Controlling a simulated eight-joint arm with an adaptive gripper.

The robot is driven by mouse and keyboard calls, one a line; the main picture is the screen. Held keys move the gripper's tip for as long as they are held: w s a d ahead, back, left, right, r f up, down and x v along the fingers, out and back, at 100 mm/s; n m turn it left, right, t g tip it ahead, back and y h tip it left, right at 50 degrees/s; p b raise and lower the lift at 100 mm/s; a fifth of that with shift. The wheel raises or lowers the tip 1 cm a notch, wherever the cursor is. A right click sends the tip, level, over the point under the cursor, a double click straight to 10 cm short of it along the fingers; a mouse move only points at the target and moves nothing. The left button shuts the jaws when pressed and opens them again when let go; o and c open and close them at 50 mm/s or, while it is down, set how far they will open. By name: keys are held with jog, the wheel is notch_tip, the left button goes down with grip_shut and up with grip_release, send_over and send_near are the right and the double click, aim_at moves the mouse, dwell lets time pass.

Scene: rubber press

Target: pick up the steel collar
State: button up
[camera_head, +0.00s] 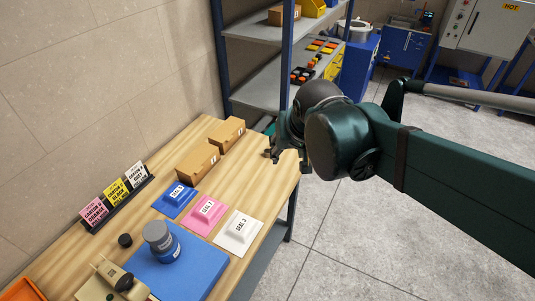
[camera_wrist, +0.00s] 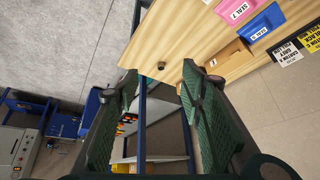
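In the wrist view a small dark, ring-like piece, which looks like the steel collar (camera_wrist: 161,65), sits on the wooden table (camera_wrist: 140,55) near its end. I cannot make it out in the head view, where my gripper and arm cover that end of the table. My gripper (camera_wrist: 150,88) is open, its two green fingers spread wide with nothing between them. The collar appears beyond the fingertips, apart from them. In the head view my gripper (camera_head: 282,152) hangs over the far right end of the table.
Cardboard boxes (camera_head: 198,161) stand near the collar's end. Blue (camera_head: 174,201), pink (camera_head: 204,214) and white (camera_head: 238,233) seal trays lie along the table. A grey-lidded jar (camera_head: 160,240) stands on a blue mat (camera_head: 190,275), beside a black cylinder (camera_head: 125,240). A shelf rack (camera_head: 262,80) rises behind.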

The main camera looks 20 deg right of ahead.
jog(key=w+d+f+m+g+h+p, duration=0.1)
jog(key=w+f+m, duration=0.2)
jog(key=w, duration=0.7)
jog(key=w+f+m+g+h, duration=0.1)
jog(key=w+f+m, duration=0.2)
jog(key=w, duration=0.7)
jog(key=w+f+m+g, duration=0.1)
jog(key=w+f+m, duration=0.1)
jog(key=w+f, duration=0.5)
jog(key=w+f+m+g+h+p, duration=0.1)
jog(key=w+f+m, duration=0.2)
jog(key=w+f, duration=0.5)
jog(key=shift+w+d+f+h, duration=0.3)
jog(key=shift+d+f, duration=0.1)
jog(key=shift+f, duration=2.45)
jog(key=shift+f, duration=0.15)
jog(key=shift+p+x, duration=0.35)
jog(key=shift+x, duration=0.8)
jog(key=shift+d+f, duration=0.1)
jog(key=shift+p+x, duration=0.55)
jog(key=shift+x, duration=1.95)
